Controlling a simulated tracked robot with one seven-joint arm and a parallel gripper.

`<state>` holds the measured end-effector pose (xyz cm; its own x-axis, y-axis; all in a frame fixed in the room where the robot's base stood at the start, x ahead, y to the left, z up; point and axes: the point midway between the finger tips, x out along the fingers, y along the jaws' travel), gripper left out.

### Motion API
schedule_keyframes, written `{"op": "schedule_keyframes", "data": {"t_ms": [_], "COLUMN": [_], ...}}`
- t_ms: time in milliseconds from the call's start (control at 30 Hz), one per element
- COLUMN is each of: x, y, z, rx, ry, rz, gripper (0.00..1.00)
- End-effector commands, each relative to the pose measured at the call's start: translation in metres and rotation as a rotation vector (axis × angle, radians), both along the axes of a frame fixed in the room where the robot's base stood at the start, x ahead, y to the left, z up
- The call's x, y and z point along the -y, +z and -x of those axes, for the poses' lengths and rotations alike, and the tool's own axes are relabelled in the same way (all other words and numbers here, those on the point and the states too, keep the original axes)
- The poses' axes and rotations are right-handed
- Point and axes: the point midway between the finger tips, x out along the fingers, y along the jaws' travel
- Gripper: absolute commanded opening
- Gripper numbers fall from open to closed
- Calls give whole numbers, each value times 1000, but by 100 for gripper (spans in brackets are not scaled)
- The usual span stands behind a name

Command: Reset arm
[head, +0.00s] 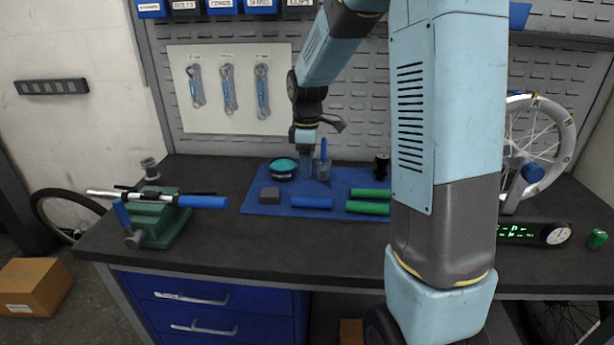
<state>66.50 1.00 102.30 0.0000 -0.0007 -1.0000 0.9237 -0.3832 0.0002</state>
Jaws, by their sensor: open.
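My gripper (322,157) is at the end of my light-blue arm, which fills the right middle of the head view. It hangs over the back part of the blue mat (268,210) on the dark workbench. A clear cup with a blue item in it (323,168) shows at the fingertips; I cannot tell the gap between them. The jaws are small and partly hidden, and I see nothing held in them. A teal round tin (283,168) is just left of the gripper.
On the mat lie a grey block (269,195), a blue grip (312,203) and green grips (368,207). A green vise (160,215) holds a handlebar (160,199) at left. A wheel (540,140) stands at right, near a lit display (520,233). The bench's front left is clear.

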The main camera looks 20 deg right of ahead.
Motion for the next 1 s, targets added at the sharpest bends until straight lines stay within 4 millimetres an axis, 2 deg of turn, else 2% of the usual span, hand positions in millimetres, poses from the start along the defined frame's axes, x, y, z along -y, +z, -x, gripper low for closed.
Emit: {"op": "schedule_keyframes", "data": {"t_ms": [167,367,700,1000], "x": [0,0,2,3], "y": [11,35,87,120], "z": [2,21,76,128], "rx": [3,44,150,239], "ry": [-8,-95,-344,-561], "rz": [0,5,-5,-44], "gripper": [60,60,60,60]}}
